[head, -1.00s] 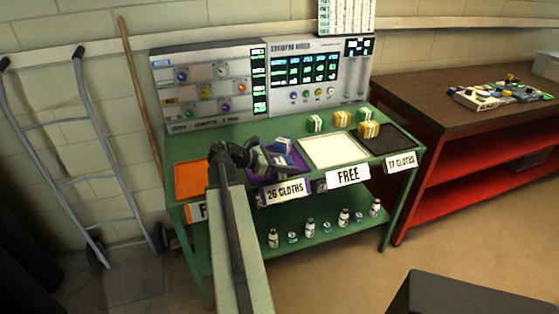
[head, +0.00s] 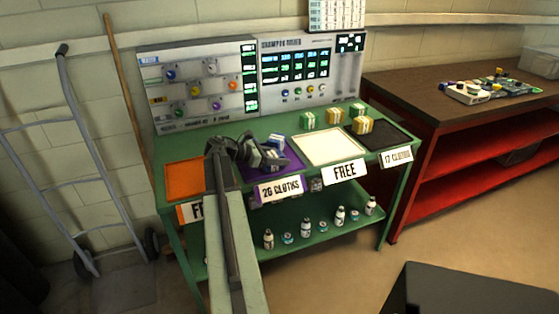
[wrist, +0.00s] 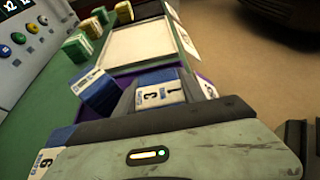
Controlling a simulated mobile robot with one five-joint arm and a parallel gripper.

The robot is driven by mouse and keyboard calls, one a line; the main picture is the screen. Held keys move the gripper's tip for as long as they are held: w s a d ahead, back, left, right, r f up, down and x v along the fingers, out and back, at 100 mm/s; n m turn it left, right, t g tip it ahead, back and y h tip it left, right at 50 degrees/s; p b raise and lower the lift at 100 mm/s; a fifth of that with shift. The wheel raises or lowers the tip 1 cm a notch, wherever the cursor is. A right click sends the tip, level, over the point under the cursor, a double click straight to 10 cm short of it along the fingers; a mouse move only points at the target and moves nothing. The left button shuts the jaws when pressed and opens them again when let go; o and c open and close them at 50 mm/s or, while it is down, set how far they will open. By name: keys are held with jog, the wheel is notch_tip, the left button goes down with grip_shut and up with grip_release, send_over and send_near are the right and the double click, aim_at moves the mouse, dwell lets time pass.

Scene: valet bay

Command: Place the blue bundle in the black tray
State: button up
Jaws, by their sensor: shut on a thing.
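My gripper (head: 264,152) is over the purple tray (head: 292,160) on the green bench. In the wrist view it is shut on a blue bundle (wrist: 161,92) with a white numbered label, held between the dark fingers. A second blue bundle (wrist: 95,90) sits just beside it, and it also shows in the head view (head: 277,140). Part of a third blue bundle (wrist: 45,161) shows at the lower left of the wrist view. The black tray (head: 390,139) is at the bench's right end, behind a "17 cloths" sign. The arm hides part of the purple tray.
A cream tray (head: 325,147) with a "FREE" sign lies empty between the purple and black trays. Yellow bundles (head: 362,125) and green bundles (head: 307,120) stand at the back, near the black tray. An orange tray (head: 184,180) is at left. The control panel (head: 200,85) rises behind.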

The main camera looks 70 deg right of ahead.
jog(key=shift+f, duration=0.2)
jog(key=o, duration=1.5)
jog(key=shift+r, duration=0.1)
